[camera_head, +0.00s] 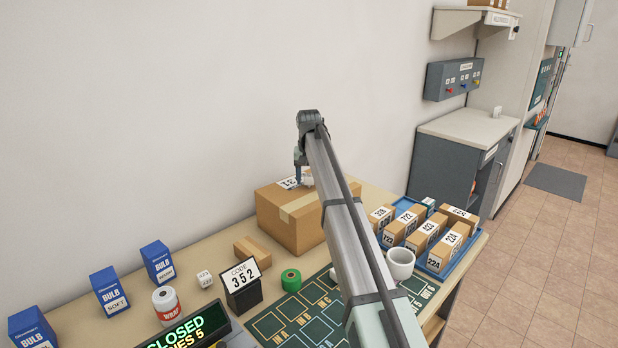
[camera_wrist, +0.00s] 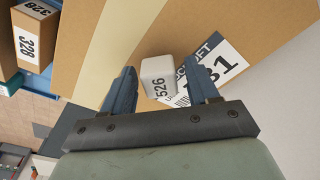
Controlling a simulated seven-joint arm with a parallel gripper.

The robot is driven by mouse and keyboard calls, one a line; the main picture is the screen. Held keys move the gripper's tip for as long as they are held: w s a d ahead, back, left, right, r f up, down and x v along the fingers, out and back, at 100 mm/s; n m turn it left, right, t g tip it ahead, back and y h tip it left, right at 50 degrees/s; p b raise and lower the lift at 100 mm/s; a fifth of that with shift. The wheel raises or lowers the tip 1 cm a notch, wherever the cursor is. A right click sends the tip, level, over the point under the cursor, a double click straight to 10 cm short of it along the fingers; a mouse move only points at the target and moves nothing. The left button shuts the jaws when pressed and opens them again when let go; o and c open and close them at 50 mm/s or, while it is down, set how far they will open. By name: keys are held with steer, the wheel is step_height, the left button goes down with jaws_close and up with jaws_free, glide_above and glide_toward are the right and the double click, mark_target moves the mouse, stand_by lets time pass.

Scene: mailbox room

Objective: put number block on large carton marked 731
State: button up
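The large carton (camera_head: 290,217) stands on the table against the wall, with a tape strip and a partly covered white label on top. In the wrist view the label (camera_wrist: 222,65) ends in "31"; its first digit is hidden. A white number block (camera_wrist: 158,78) marked 526 appears to sit on the carton's top, overlapping the label. My gripper (camera_wrist: 159,84) is over the carton, its blue fingers on either side of the block with a visible gap at each side. The block (camera_head: 307,177) also shows beside the fingers in the head view.
A blue tray (camera_head: 463,262) of small labelled cartons and a white cup (camera_head: 400,263) are right of the carton. A code sign (camera_head: 242,285) reading 352, green tape (camera_head: 291,280), another white block (camera_head: 205,278) and blue bulb boxes (camera_head: 110,292) stand at the left.

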mark_target(309, 177)
steer(key=shift+o, duration=0.3)
steer(key=shift+r, duration=0.1)
step_height(309, 177, up, 12)
steer(key=s, duration=0.1)
steer(key=shift+s, duration=0.2)
stand_by(0.5)
